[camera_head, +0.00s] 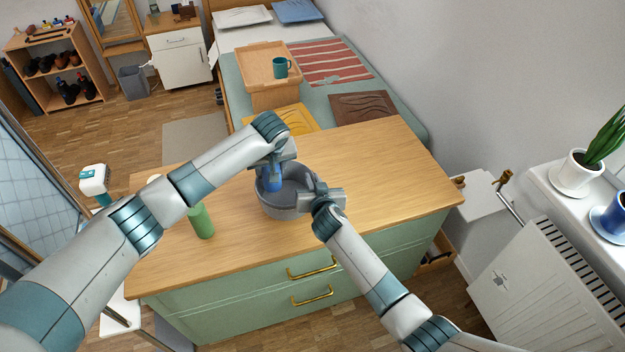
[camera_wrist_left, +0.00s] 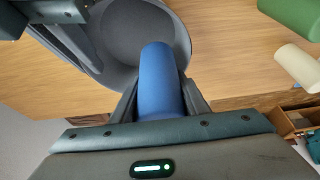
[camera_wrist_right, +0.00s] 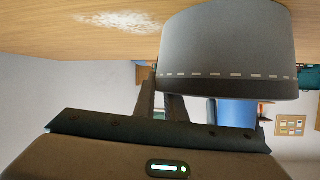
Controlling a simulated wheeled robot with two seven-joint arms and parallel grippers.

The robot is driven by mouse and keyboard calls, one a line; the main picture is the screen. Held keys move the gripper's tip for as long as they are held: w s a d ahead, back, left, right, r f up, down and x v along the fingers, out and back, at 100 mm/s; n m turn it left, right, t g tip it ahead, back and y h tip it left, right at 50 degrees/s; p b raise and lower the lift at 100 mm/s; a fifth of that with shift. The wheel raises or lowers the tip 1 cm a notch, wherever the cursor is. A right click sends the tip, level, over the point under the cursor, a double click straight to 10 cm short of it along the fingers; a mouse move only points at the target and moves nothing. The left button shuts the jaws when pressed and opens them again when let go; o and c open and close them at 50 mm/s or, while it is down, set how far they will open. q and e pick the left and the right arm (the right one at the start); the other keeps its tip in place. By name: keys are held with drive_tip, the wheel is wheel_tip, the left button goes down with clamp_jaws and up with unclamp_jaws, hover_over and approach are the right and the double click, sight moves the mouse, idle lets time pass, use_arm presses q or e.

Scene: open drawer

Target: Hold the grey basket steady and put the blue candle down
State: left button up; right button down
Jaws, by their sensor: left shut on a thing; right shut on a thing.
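The grey basket (camera_head: 287,207) stands on the wooden top of the green dresser; its side also shows in the right wrist view (camera_wrist_right: 228,45). My right gripper (camera_head: 316,196) is shut on the right side of its rim. My left gripper (camera_head: 273,168) is shut on the candle from above. In the left wrist view the candle (camera_wrist_left: 160,75) points into the basket's grey inside (camera_wrist_left: 132,40). I cannot tell whether it touches the bottom.
A green cylinder (camera_head: 201,221) stands left of the basket, near my left forearm. The dresser top (camera_head: 385,175) is clear to the right. A bed with a wooden tray (camera_head: 262,63) and a teal mug (camera_head: 281,67) lies behind. A radiator (camera_head: 545,290) is at the right.

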drive_tip(key=shift+s+f, duration=0.1)
drive_tip(key=shift+f, duration=0.1)
use_arm(q)
drive_tip(key=o, duration=1.3)
drive_tip(key=shift+o, duration=0.2)
drive_tip(key=shift+s+r, duration=0.1)
drive_tip(key=shift+r, duration=0.05)
drive_tip(key=v, duration=1.1)
drive_tip(key=shift+s+r, duration=0.25)
drive_tip(key=shift+r, duration=0.1)
use_arm(e)
drive_tip(key=c, duration=1.7)
unclamp_jaws()
drive_tip(key=shift+c, duration=0.2)
use_arm(q)
drive_tip(key=shift+w, duration=0.1)
